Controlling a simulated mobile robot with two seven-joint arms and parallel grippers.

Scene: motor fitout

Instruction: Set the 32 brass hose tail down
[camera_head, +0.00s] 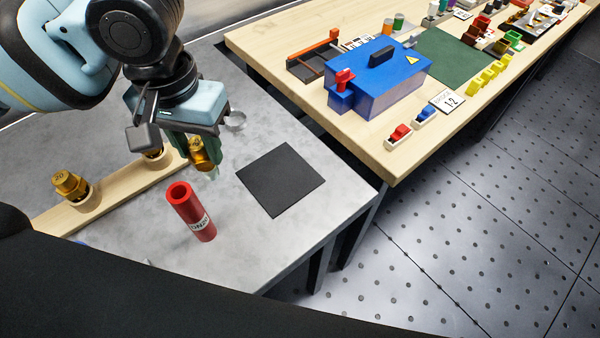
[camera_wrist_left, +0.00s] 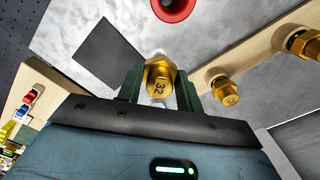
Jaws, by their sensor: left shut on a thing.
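The brass hose tail marked 32 (camera_wrist_left: 159,80) is between the green fingers of my left gripper (camera_wrist_left: 160,92), which is shut on it. In the head view the gold hose tail (camera_head: 202,152) shows at the fingertips of my left gripper (camera_head: 196,158), above the grey table. A black square mat (camera_head: 281,180) lies bare to the right of it; it also shows in the wrist view (camera_wrist_left: 107,54). I cannot tell the exact gap between the hose tail and the table. My right gripper is not in view.
A red tube (camera_head: 191,212) stands in front of the gripper. A wooden rack (camera_head: 120,192) on the left holds a hose tail marked 20 (camera_head: 70,184) and another brass piece (camera_head: 153,152). A wooden bench (camera_head: 300,88) with a blue box (camera_head: 385,80) stands behind.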

